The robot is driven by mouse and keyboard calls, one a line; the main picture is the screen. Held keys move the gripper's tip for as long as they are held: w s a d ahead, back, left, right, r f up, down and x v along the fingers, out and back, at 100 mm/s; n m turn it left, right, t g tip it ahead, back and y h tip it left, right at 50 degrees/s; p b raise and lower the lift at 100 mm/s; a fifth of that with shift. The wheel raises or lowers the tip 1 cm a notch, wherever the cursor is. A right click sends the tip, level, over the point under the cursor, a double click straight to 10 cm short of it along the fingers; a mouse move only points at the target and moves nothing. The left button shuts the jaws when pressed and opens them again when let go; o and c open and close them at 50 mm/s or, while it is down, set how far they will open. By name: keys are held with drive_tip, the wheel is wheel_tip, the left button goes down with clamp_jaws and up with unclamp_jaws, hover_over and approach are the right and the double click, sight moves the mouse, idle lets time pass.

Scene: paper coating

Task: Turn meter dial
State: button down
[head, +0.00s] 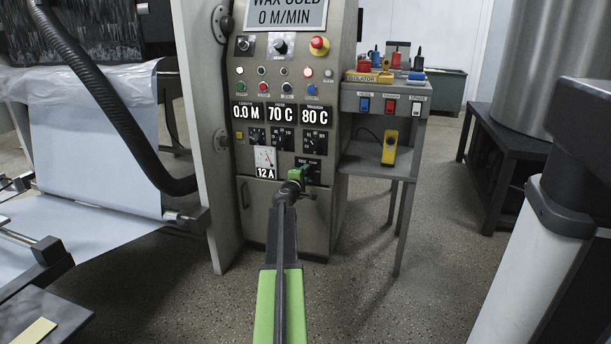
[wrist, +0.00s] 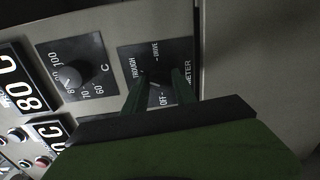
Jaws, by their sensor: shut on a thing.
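The meter dial's black plate (wrist: 158,52) shows in the wrist view, with the marks OFF, TROUGH, DRIVE and METER around it. In the head view the plate (head: 316,166) is low on the right of the grey control cabinet. My gripper (wrist: 158,88) has a green finger on each side of the plate's middle and is shut on the dial knob there. The knob is mostly hidden between the fingers, and I cannot tell which mark it points to. In the head view my green gripper (head: 299,176) reaches the cabinet front. An analog gauge (head: 265,157) reads 12 A below its needle.
A temperature dial (wrist: 72,77) sits next to the plate. Displays (head: 280,115) read 0.0 M, 70 C and 80 C above it. A black hose (head: 115,115) is at left. Floor (head: 400,300) in front is clear.

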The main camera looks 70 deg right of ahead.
idle(0.5)
drive_tip(key=c, duration=1)
unclamp_jaws()
drive_tip(key=shift+c, duration=0.2)
drive_tip(key=a+r+p, duration=0.1)
drive_tip(key=a, duration=1.6)
drive_tip(key=shift+s+a, duration=0.2)
drive_tip(key=shift+s, duration=0.15)
